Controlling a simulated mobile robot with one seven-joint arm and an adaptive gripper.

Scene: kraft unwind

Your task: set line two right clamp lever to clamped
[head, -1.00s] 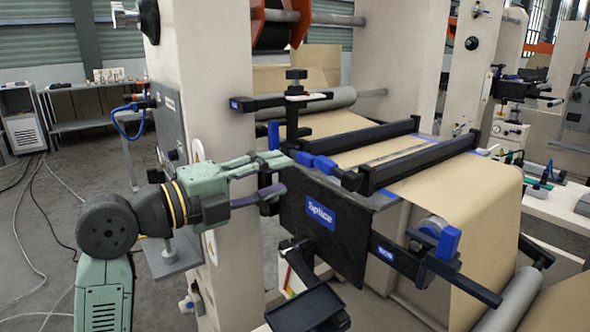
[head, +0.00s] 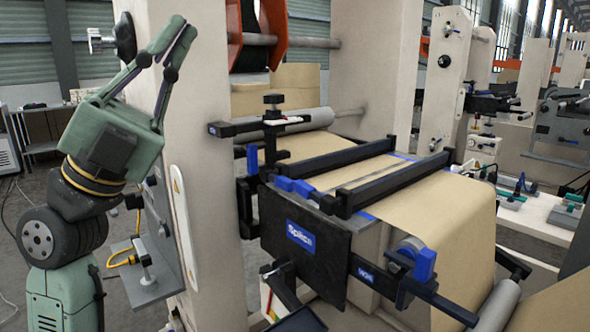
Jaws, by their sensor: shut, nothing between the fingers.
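My gripper (head: 186,26) is raised at the upper left, fingers pointing up and shut with nothing between them. It is in front of the cream machine post, well away from the splice table. The splice unit has a black front plate (head: 313,236) with a blue "Splice" label. Two black clamp bars (head: 395,182) lie across the brown paper web. Blue handles (head: 294,187) sit at the near end of the bars, and an upright blue lever (head: 252,160) stands at the left. No label in view tells which is line two's right clamp lever.
A cream post (head: 209,210) stands between my arm and the splice table. A blue block (head: 425,266) and a black arm (head: 440,300) stick out at the lower right. A similar machine (head: 455,100) stands farther back at the right.

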